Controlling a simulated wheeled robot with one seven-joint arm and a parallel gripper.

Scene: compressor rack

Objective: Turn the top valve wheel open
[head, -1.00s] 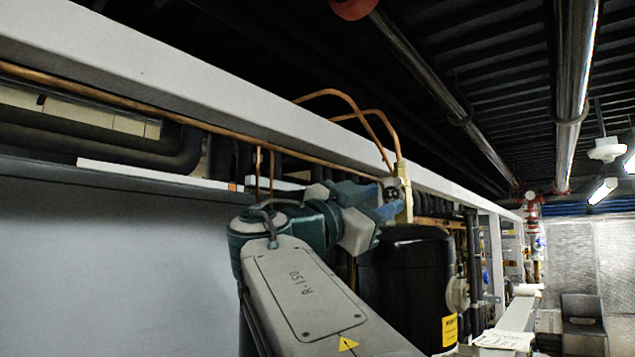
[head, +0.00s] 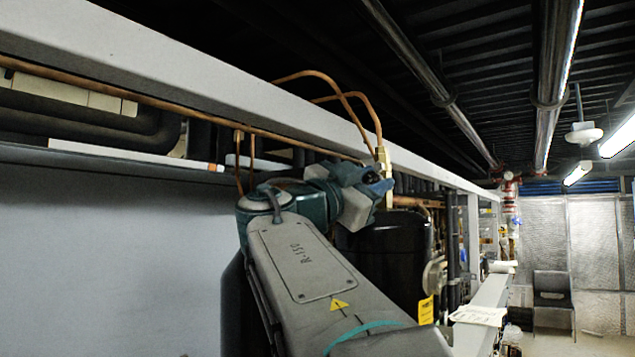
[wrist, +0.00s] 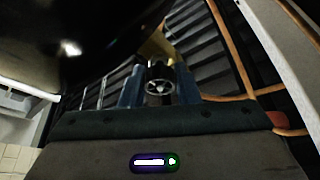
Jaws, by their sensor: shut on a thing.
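The top valve wheel (wrist: 159,88) is a small, dark, spoked handwheel. In the wrist view it sits between the two blue fingers of my gripper (wrist: 160,92), with one finger on each side. In the head view my gripper (head: 376,181) is at the brass valve body (head: 384,160), below the white beam. The fingers are shut on the wheel and hide most of it there. How far the wheel is turned cannot be told.
A black compressor tank (head: 385,248) stands just below my gripper. Bent copper pipes (head: 350,100) rise from the valve, close to the white beam (head: 180,75). A grey panel (head: 110,250) fills the left. An open aisle lies at the far right.

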